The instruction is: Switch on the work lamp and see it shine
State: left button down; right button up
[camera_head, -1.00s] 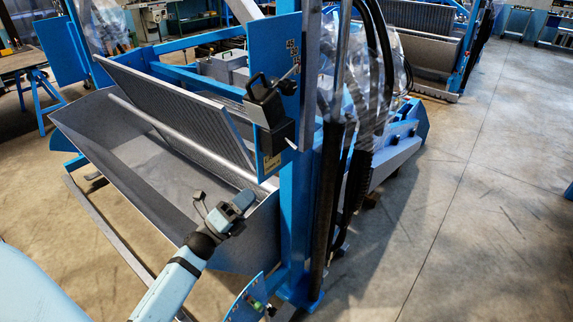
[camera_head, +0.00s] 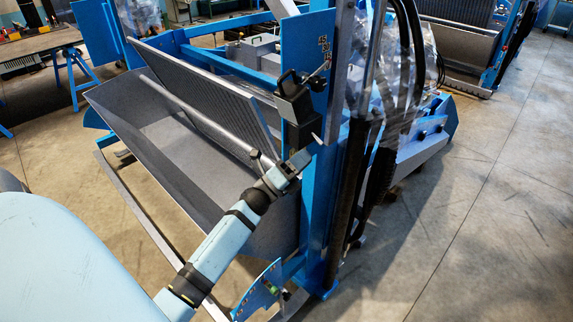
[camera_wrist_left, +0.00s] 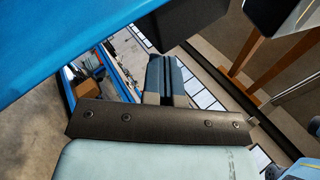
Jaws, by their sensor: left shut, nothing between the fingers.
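The work lamp appears to be the black box-shaped fitting (camera_head: 292,98) with a handle, mounted on the blue post. No glow shows on it in the head view. A switch cannot be made out. My right gripper is not in view.
The blue post (camera_head: 322,205) stands right beside the left gripper. Black hoses (camera_head: 380,150) hang right of the post. Open concrete floor (camera_head: 490,210) lies to the right.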

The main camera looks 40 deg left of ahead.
aim_at(320, 143)
pick_arm(q)
jog(key=shift+p+x, duration=0.35)
jog(key=shift+x, duration=1.2)
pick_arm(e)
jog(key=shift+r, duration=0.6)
pick_arm(q)
jog(key=shift+d+r+n+t+y+b, duration=0.15)
jog(key=shift+n+t+y+b, duration=0.1)
jog(key=shift+n+y, duration=0.45)
jog(key=shift+d+r+n+t+y+b, duration=0.15)
jog(key=shift+n+t+y, duration=0.2)
jog(key=shift+n, duration=0.65)
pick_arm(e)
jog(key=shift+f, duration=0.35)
pick_arm(q)
jog(key=n+y, duration=0.2)
jog(key=n, duration=0.1)
jog(key=r+n+y, duration=0.1)
jog(key=n+y, duration=0.5)
jog(key=n, duration=0.1)
jog(key=shift+d+r+t, duration=0.3)
jog(key=shift+d+r, duration=0.05)
jog(key=shift+d, duration=0.05)
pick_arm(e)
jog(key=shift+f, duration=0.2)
pick_arm(q)
jog(key=shift+s+f, duration=0.1)
jog(key=shift+f, duration=0.05)
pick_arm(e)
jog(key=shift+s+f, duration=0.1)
